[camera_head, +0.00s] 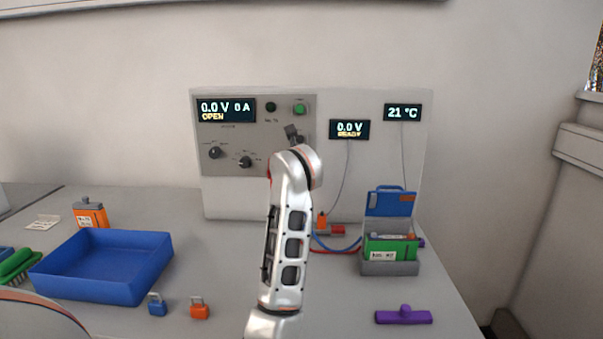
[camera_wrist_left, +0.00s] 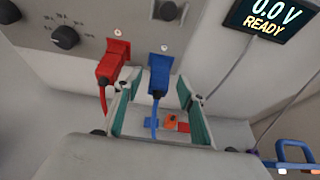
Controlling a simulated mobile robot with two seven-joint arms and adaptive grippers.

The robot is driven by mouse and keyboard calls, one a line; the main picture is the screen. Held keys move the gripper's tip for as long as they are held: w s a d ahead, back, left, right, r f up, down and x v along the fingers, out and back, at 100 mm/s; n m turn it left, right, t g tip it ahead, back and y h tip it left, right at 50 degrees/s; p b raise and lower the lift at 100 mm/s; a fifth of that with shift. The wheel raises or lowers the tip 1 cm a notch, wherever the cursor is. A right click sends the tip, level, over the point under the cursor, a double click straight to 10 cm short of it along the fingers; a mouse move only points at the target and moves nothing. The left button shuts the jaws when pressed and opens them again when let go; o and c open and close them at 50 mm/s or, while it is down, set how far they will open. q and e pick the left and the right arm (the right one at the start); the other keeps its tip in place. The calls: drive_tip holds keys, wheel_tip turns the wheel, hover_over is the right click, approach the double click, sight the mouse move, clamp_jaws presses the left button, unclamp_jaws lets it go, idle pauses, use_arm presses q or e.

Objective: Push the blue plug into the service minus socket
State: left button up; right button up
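The blue plug (camera_wrist_left: 159,73) is against the grey panel, its blue cable hanging down. The red plug (camera_wrist_left: 112,62) is beside it on the left, also against the panel. How deep the blue plug sits, and its socket, I cannot see. My left gripper (camera_wrist_left: 156,80) is open around the blue plug, one green-grey finger on each side, with gaps visible between fingers and plug. In the head view my left arm hides the plugs and most of its gripper. My right gripper is not in view.
The cycler panel (camera_head: 262,172) stands at the back, with displays reading 0.0 V. A blue tray (camera_head: 100,290) and orange and blue padlock-like items (camera_head: 200,309) lie left. A grey box (camera_head: 389,267) with a green pack and a purple handle (camera_head: 403,316) are right.

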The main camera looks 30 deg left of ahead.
use_arm(q)
drive_tip(key=shift+a+r, duration=0.15)
drive_tip(key=shift+r, duration=0.45)
drive_tip(key=f+v, duration=0.1)
drive_tip(key=v, duration=0.6)
drive_tip(key=shift+s+d, duration=0.4)
drive_tip(key=shift+d, duration=0.05)
drive_tip(key=shift+r, duration=0.1)
